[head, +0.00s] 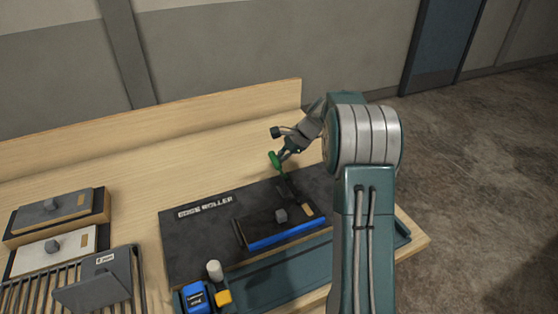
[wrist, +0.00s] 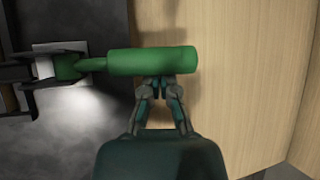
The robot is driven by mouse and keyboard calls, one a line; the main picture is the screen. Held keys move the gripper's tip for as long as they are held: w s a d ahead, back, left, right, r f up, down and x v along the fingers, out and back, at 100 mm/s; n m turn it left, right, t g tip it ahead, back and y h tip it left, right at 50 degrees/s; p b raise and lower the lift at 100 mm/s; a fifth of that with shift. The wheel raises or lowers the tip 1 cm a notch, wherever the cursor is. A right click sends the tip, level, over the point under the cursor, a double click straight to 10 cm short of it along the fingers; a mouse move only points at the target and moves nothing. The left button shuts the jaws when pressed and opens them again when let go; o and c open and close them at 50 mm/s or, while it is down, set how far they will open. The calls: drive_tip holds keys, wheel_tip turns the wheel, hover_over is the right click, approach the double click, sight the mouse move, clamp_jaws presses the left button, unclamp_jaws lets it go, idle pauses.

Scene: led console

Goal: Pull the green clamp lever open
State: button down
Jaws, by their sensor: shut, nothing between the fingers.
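The green clamp lever (head: 274,160) rises from the back of the dark console in the head view. In the wrist view its thick green grip (wrist: 150,61) lies crosswise, joined on the left by a thinner bent neck to a dark bracket (wrist: 15,72). My gripper (head: 287,151) is at the lever's upper end in the head view. In the wrist view my gripper's fingers (wrist: 161,82) are together, with their tips at the grip's lower edge. The grip partly hides the tips, and I cannot tell whether they touch it. Nothing is held between them.
The console panel (head: 187,240) carries a dark plate with a grey knob (head: 281,215) and a blue front edge. A blue box (head: 195,296) and a white cylinder (head: 214,270) stand at its front left. A slatted rack (head: 25,292) is farther left. Bare wood (head: 150,160) lies behind.

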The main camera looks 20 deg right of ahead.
sight(273, 155)
drive_tip(key=shift+r, duration=0.15)
drive_tip(key=t, duration=0.1)
drive_tip(key=r+t, duration=0.1)
drive_tip(key=shift+s+r+n+t, duration=0.25)
drive_tip(key=shift+n+t, duration=0.05)
drive_tip(key=shift+n, duration=0.1)
drive_tip(key=r+t, duration=0.1)
drive_tip(key=s+n+t, duration=0.1)
drive_tip(key=t, duration=0.1)
drive_tip(key=shift+s+r+y, duration=0.1)
drive_tip(key=shift+r+y, duration=0.2)
drive_tip(key=shift+r, duration=0.1)
drive_tip(key=shift+s+r, duration=0.15)
drive_tip(key=shift+r, duration=0.1)
drive_tip(key=shift+s+r, duration=0.35)
drive_tip(key=shift+s, duration=0.05)
drive_tip(key=shift+s+r, duration=0.25)
drive_tip(key=shift+s, duration=0.2)
drive_tip(key=shift+s+r, duration=0.2)
drive_tip(key=shift+s, duration=0.45)
